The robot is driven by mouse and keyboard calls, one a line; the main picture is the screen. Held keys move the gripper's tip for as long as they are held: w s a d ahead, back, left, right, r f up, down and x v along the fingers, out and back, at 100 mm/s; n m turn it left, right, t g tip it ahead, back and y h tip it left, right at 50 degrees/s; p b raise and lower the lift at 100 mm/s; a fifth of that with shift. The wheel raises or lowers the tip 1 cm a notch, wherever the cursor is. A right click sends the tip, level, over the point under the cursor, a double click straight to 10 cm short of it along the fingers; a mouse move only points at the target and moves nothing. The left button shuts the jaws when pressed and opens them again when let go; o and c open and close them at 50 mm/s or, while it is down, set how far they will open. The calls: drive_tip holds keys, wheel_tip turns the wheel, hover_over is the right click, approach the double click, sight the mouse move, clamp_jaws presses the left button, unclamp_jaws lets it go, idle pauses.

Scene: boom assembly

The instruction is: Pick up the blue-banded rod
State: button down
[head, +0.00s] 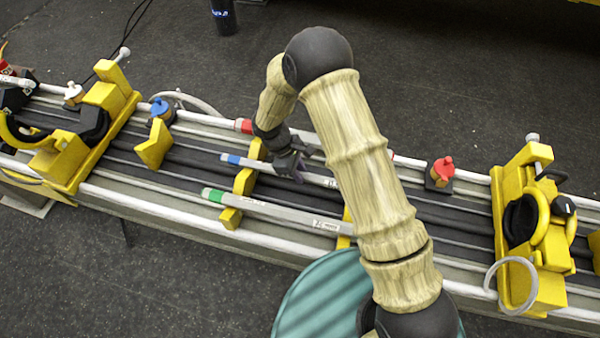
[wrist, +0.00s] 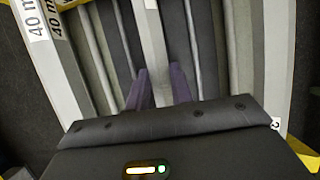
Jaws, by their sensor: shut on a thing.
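The blue-banded rod (head: 262,168) is a grey bar with a blue band near its left end, lying across the yellow supports on the long bench. My gripper (head: 298,172) is on this rod to the right of the band, with its fingers around it. In the wrist view, the rod (wrist: 152,50) runs up from between the two purple fingertips of my gripper (wrist: 158,88), which are shut on it. My arm hides the rod's right part in the head view. Whether the rod is lifted off its supports I cannot tell.
Yellow clamps stand at the left (head: 105,115) and right (head: 525,225). Blue (head: 160,109) and red (head: 441,170) knobs stick up from the bench.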

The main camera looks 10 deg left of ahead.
drive_tip(key=shift+r, duration=0.15)
wheel_tip(320, 180, up, 10)
drive_tip(key=b, duration=0.3)
idle(0.9)
